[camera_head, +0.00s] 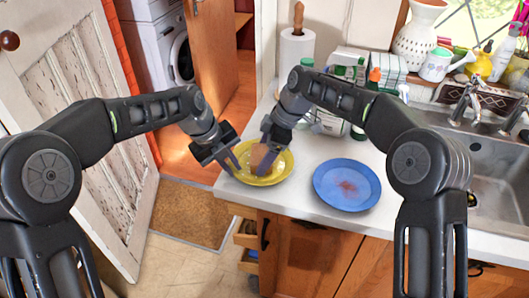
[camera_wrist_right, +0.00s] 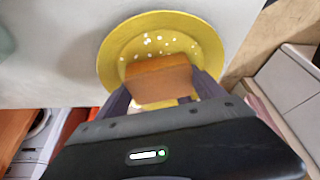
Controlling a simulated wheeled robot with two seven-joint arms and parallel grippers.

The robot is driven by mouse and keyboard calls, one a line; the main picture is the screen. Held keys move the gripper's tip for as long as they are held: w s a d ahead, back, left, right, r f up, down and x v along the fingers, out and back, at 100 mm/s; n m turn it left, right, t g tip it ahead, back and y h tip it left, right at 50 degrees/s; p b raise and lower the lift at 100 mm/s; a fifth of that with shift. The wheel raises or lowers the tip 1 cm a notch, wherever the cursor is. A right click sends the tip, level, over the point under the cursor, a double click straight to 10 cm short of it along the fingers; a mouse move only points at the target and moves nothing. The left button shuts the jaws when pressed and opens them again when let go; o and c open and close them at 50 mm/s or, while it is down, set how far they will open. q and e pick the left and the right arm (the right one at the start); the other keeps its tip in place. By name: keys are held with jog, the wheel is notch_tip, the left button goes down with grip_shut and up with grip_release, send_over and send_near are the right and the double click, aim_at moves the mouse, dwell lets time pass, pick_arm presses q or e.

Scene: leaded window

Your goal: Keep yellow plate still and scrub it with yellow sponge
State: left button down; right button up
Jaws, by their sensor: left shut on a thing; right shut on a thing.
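The yellow plate (camera_head: 276,172) lies on the white counter near its left end, with pale spots on its face in the right wrist view (camera_wrist_right: 150,30). My left gripper (camera_head: 232,168) is shut on the plate's left rim. My right gripper (camera_head: 264,152) is over the plate, shut on the sponge (camera_head: 261,158). The sponge looks orange-yellow in the right wrist view (camera_wrist_right: 160,79) and sits between the fingers (camera_wrist_right: 162,88), over the plate's face. I cannot tell whether it touches the plate. The fingers hide part of the plate.
A blue plate (camera_head: 347,185) with a reddish stain lies to the right on the counter (camera_head: 300,210). Boxes (camera_head: 350,65) and bottles stand behind, beside a paper towel roll (camera_head: 296,48). The sink (camera_head: 495,160) is at the right. The counter's left end is close to the yellow plate.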

pick_arm(q)
jog(key=shift+f, duration=0.2)
pick_arm(e)
jog(key=shift+s+a+f, duration=0.15)
jog(key=shift+s+a, duration=0.15)
jog(key=shift+s, duration=0.45)
jog(key=shift+w, duration=0.1)
pick_arm(q)
jog(key=shift+s+a, duration=0.1)
pick_arm(e)
jog(key=shift+w+d+f, duration=0.1)
jog(key=shift+w+d, duration=0.15)
jog(key=shift+w, duration=0.2)
jog(key=shift+r, duration=4.3)
